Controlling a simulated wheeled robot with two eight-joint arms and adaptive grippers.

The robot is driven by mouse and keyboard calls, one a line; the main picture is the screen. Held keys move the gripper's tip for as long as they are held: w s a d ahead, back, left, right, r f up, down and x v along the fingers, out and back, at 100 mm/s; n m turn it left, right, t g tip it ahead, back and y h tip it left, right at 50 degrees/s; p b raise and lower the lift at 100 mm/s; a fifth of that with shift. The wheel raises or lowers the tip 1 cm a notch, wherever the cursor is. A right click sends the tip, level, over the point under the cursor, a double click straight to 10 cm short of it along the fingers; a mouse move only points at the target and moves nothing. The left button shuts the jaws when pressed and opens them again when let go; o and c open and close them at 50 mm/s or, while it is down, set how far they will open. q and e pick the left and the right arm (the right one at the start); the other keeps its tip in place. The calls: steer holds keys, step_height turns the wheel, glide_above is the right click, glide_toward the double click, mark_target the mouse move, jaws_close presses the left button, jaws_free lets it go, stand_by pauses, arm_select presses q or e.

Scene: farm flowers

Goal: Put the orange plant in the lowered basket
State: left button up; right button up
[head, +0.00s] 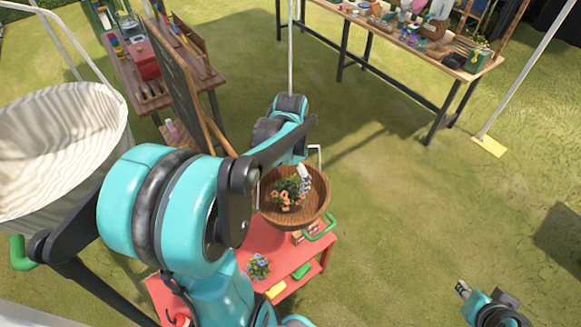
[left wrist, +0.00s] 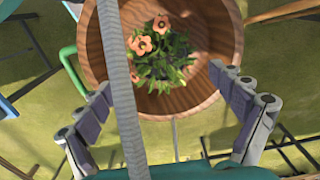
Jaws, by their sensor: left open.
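The orange plant (head: 287,194), with orange flowers and green leaves, lies inside the round wooden basket (head: 318,205). In the left wrist view the plant (left wrist: 160,58) sits against the basket's inner wall, and the basket (left wrist: 103,45) fills the upper middle. My left gripper (head: 304,180) is at the basket, beside the plant. In the left wrist view its fingers (left wrist: 160,86) are spread wide with nothing between them, and the plant lies beyond their tips. My right gripper (head: 463,290) is at the lower right, far from the basket; its jaw opening is unclear.
A red table (head: 285,240) stands below the basket, with a blue-flowered plant (head: 258,267) on it. A pale strap (left wrist: 128,110) crosses the left wrist view. A large cream fabric basket (head: 55,140) is at the left.

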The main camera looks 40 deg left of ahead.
arm_select(q)
steer(key=s+d+r+n+t, duration=0.1)
steer(key=s+d+r+t, duration=0.1)
steer(key=d, duration=0.5)
steer(key=s+d+r+n+t, duration=0.2)
steer(key=d+r+t, duration=0.2)
steer(key=d, duration=0.4)
steer(key=shift+s+d+r+t, duration=0.15)
steer(key=shift+s+d+t, duration=0.15)
steer(key=shift+t, duration=0.3)
